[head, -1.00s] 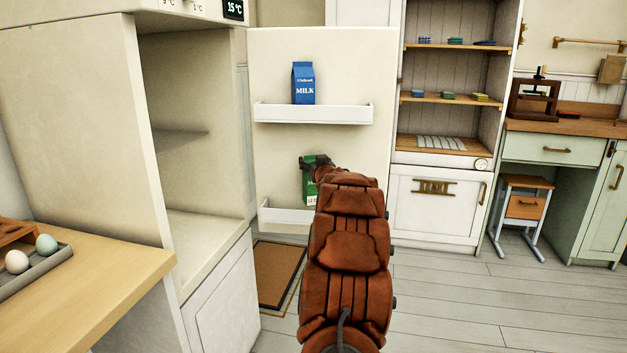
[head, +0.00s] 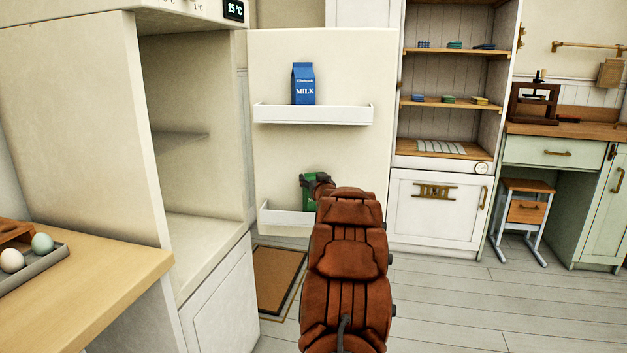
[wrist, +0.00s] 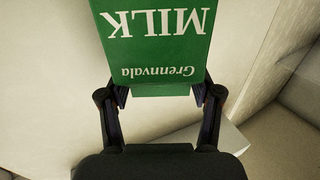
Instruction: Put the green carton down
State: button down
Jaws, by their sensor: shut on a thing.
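The green milk carton (head: 309,196) is at the lower bin (head: 285,217) of the open fridge door (head: 320,150). Its lower part is hidden behind the bin's front wall, so I cannot tell whether it touches the bin floor. In the wrist view the carton (wrist: 155,35) shows its white lettering upside down between the two fingers. My gripper (head: 318,183) is shut on the upper part of the carton; in the wrist view the gripper (wrist: 160,92) has a finger on either side of it.
A blue milk carton (head: 304,84) stands in the upper door bin (head: 312,113), above my gripper. The fridge interior (head: 195,150) is open at the left. A counter (head: 95,285) with an egg tray (head: 35,270) is at the lower left.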

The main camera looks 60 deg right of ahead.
jog(key=shift+c, duration=1.1)
grip_release()
jog(key=shift+r, duration=0.15)
jog(key=p+v, duration=0.1)
jog(key=v, duration=1.1)
